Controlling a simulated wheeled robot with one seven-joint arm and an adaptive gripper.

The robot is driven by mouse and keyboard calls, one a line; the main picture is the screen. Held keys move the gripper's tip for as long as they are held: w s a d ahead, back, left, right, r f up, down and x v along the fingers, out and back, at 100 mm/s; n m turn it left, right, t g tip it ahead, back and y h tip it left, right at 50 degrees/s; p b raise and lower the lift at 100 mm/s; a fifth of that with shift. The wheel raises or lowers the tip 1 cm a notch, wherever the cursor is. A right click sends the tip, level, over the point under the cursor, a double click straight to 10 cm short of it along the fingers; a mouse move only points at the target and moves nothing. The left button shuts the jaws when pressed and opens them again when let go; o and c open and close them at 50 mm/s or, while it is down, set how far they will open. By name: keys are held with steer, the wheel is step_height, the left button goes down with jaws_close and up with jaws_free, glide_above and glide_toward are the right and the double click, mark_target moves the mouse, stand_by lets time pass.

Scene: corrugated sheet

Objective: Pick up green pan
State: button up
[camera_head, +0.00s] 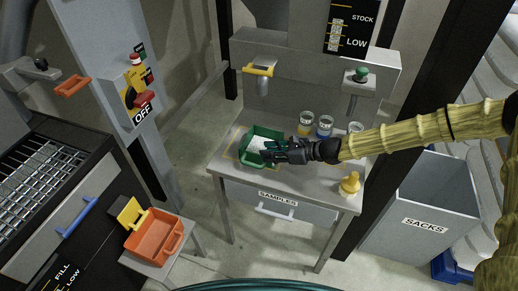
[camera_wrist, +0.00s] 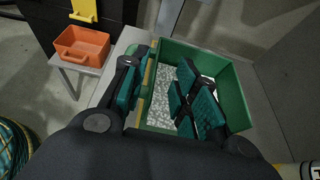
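The green pan (camera_head: 266,131) sits on the grey sample table, with pale granules inside. It also shows in the wrist view (camera_wrist: 232,97). My gripper (camera_head: 268,152) is at the pan's right side in the head view. In the wrist view my gripper (camera_wrist: 163,95) is open, with one finger outside the near wall and the other inside the pan over the granules. The near wall stands between the fingers, with a gap to the inner finger. Part of that wall is hidden by the gripper.
Several jars (camera_head: 325,126) stand behind my gripper on the sample table (camera_head: 235,178). An orange pan (camera_head: 158,240) sits on a low stand to the left. A grey sacks bin (camera_head: 432,200) stands right.

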steer(key=p+x, duration=0.1)
steer(key=x, duration=0.2)
steer(key=shift+s+a+f+p, duration=0.1)
steer(key=shift+a+f+p, duration=0.1)
steer(key=shift+p, duration=0.15)
steer(key=shift+x, duration=0.8)
steer(key=shift+c, duration=0.3)
jaws_close()
